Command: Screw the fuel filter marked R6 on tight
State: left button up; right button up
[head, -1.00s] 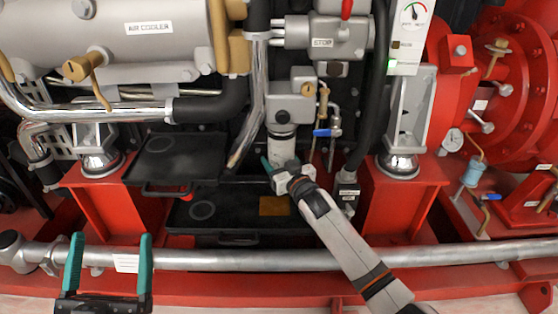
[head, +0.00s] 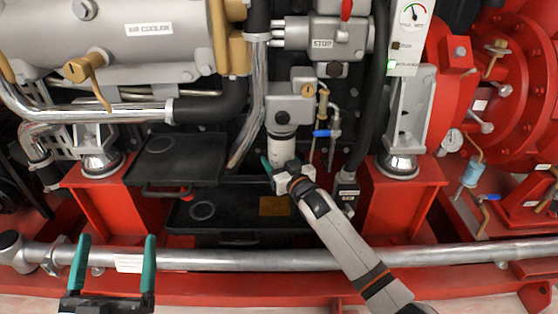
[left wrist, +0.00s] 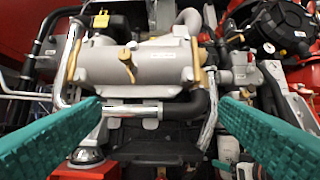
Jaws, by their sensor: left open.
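The fuel filter (head: 282,149) is a white cylinder hanging upright beneath a grey housing (head: 290,104) in the middle of the head view. Its marking is too small to read. My right gripper (head: 274,167) is at the filter's lower part, with one teal finger at its left side. The other finger is hidden, so I cannot tell how firmly it closes on the filter. The filter also shows at the lower right of the left wrist view (left wrist: 229,148). My left gripper (head: 114,266) is open and empty at the lower left, in front of the silver pipe.
A long silver pipe (head: 330,258) crosses the front. Black trays (head: 178,158) lie left of and below the filter. A blue-handled valve (head: 326,133) and a black hose (head: 371,110) are close on the right. Red mounts (head: 402,215) stand at both sides.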

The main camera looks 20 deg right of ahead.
pick_arm(q)
jog(key=shift+w+f+g+p, duration=0.15)
jog(key=shift+w+f+g, duration=0.1)
jog(key=shift+f+g, duration=0.15)
jog(key=shift+w+f+g+p, duration=0.2)
jog(key=shift+f+g, duration=0.1)
jog(key=shift+f, duration=0.2)
pick_arm(e)
jog(key=shift+r, duration=0.25)
dwell(0.8)
pick_arm(q)
jog(key=shift+w+a+f+g+y, duration=0.1)
jog(key=shift+w+f+g+y, duration=0.05)
jog(key=shift+f+g+y, duration=0.3)
jog(key=shift+w+a+f+g+y, duration=0.15)
jog(key=shift+f+g, duration=0.1)
jog(key=shift+f, duration=0.3)
dwell(1.1)
jog(key=shift+d+f+p, duration=0.1)
jog(key=shift+f+p, duration=0.05)
jog(key=shift+p, duration=0.15)
jog(key=shift+f+g, duration=0.2)
jog(key=shift+g, duration=0.1)
pick_arm(e)
jog(key=shift+r, duration=0.1)
pick_arm(q)
jog(key=shift+w+f+g, duration=0.1)
jog(key=shift+f+g, duration=0.5)
jog(key=shift+f, duration=0.2)
